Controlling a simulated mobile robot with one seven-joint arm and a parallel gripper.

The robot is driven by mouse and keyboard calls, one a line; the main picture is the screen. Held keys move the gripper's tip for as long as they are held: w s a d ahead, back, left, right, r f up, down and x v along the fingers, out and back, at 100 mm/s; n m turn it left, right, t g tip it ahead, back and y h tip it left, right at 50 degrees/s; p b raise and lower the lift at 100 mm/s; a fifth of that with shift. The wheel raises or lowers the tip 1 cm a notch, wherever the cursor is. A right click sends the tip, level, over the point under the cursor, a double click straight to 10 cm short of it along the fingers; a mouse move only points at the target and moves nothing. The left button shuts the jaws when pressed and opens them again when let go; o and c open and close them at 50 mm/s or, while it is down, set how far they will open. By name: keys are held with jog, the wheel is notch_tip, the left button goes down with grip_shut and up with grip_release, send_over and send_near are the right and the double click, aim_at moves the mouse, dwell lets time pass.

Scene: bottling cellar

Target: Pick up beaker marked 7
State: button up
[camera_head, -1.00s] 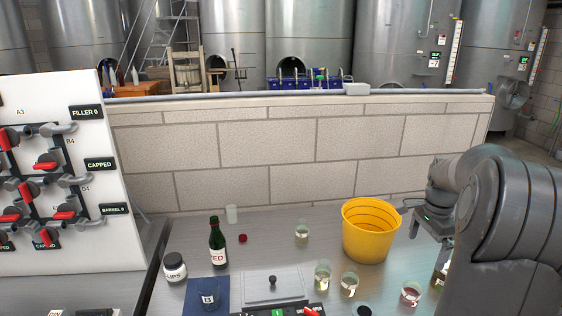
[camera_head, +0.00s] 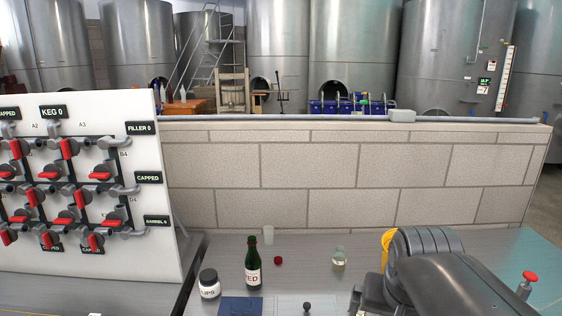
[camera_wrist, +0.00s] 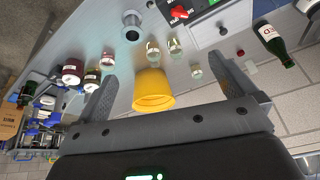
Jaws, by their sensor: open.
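I cannot read a 7 on any beaker; the marks are too small. One small glass beaker with pale liquid (camera_head: 339,259) stands on the steel bench in the head view. In the wrist view, several glass beakers show beyond the bucket, among them a left one (camera_wrist: 152,50), a middle one (camera_wrist: 175,45) and a right one (camera_wrist: 196,71). My gripper (camera_wrist: 167,73) is open, with nothing held between its fingers.
A yellow bucket (camera_wrist: 153,92) lies in view between my fingers; my arm mostly covers it in the head view.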

jog(key=s+a+f+n+t+y, duration=0.1)
jog(key=s+a+n, duration=0.2)
jog(key=s, duration=0.2)
jog(key=shift+s+a+f+n, duration=0.15)
jog(key=shift+a+f+n, duration=0.15)
jog(key=c, duration=1.5)
